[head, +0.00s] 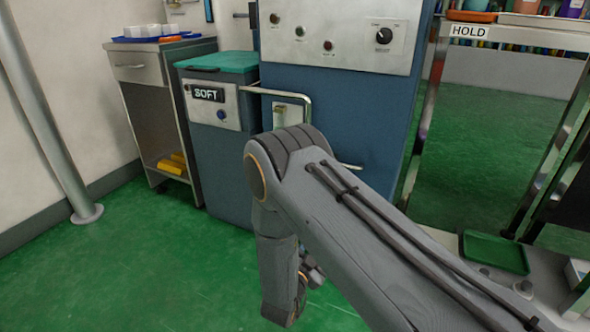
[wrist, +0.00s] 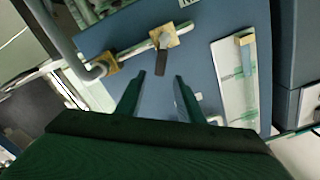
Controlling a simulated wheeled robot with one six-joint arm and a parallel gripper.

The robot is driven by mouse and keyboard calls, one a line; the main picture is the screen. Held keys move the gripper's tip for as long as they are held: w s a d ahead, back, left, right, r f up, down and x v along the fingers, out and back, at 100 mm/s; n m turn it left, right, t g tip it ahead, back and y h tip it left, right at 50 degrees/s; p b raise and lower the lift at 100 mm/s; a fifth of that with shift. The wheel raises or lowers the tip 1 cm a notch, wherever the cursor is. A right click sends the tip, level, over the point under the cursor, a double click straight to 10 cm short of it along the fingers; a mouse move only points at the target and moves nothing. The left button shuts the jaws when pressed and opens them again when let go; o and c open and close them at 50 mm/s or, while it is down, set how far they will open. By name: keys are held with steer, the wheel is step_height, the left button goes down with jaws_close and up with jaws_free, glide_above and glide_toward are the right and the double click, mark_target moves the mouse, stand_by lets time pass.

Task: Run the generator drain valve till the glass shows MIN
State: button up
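The drain valve (wrist: 163,38) shows in the wrist view as a pale metal body on a silver pipe, with a short dark lever (wrist: 161,65) pointing down the picture. The sight glass (wrist: 245,85) is a clear upright tube with a brass-coloured end on a pale plate, right of the valve. Green marks show on the plate; the lettering and level are too small to read. My gripper (wrist: 160,78) is open and empty, its fingertips either side of the lever's lower end in the picture; I cannot tell the depth gap. In the head view my arm hides the valve.
The blue generator cabinet (head: 350,115) carries a control panel (head: 335,35) with a knob. A blue unit marked SOFT (head: 215,140) with a teal lid stands left of it. A HOLD rack (head: 470,31) stands right. Green floor (head: 130,270) is clear at front left.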

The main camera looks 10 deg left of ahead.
steer(key=b+x, duration=0.4)
steer(key=x, duration=0.1)
steer(key=b+x, duration=0.2)
steer(key=x, duration=0.1)
steer(key=shift+a+f, duration=0.3)
steer(key=shift+f, duration=0.1)
jaws_close()
